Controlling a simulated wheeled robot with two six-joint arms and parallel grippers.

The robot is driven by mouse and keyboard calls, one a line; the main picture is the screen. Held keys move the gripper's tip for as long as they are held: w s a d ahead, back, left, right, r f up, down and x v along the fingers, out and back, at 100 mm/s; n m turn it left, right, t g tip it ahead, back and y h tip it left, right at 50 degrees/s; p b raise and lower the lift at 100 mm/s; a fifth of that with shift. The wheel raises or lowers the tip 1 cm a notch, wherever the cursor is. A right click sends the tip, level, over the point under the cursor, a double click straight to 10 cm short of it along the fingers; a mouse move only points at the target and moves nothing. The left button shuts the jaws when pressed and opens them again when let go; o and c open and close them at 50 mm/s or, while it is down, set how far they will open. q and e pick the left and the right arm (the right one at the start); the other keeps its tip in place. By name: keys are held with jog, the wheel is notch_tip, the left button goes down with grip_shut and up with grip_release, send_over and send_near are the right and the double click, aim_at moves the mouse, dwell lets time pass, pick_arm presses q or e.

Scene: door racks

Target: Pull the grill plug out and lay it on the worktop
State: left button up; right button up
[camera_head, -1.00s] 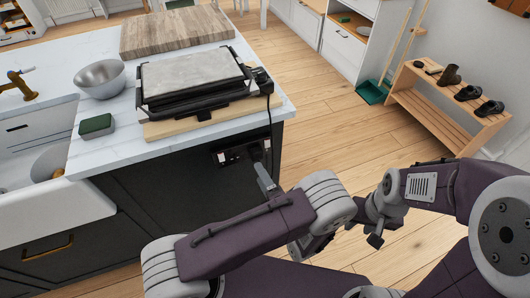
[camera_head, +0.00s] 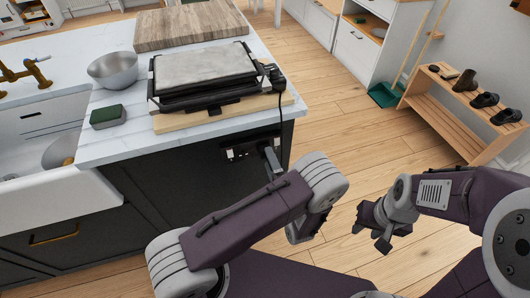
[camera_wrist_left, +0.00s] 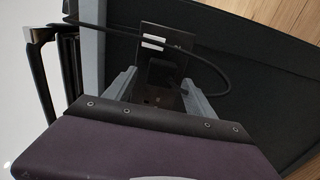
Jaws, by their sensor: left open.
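The grill (camera_head: 203,75) sits on a wooden board on the worktop (camera_head: 190,137). Its black cord (camera_head: 281,112) hangs over the worktop's right edge to a socket plate (camera_head: 238,153) on the dark end panel. My left gripper (camera_head: 272,162) is at the plate's right end. The cord loops out to the right there. My right gripper (camera_head: 378,232) hangs over the floor, away from the counter.
A metal bowl (camera_head: 112,70), a green sponge (camera_head: 108,117) and a wooden board (camera_head: 190,27) are on the worktop. A sink (camera_head: 50,150) is at the left. A shoe rack (camera_head: 440,110) stands at the right.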

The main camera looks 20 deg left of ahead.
pick_arm(q)
jog(key=shift+x, duration=1.6)
jog(key=shift+s+f, duration=0.1)
grip_shut()
jog(key=p+v, duration=0.1)
jog(key=v, duration=0.5)
jog(key=shift+p, duration=0.3)
dwell(0.9)
jog(key=shift+v, duration=1.5)
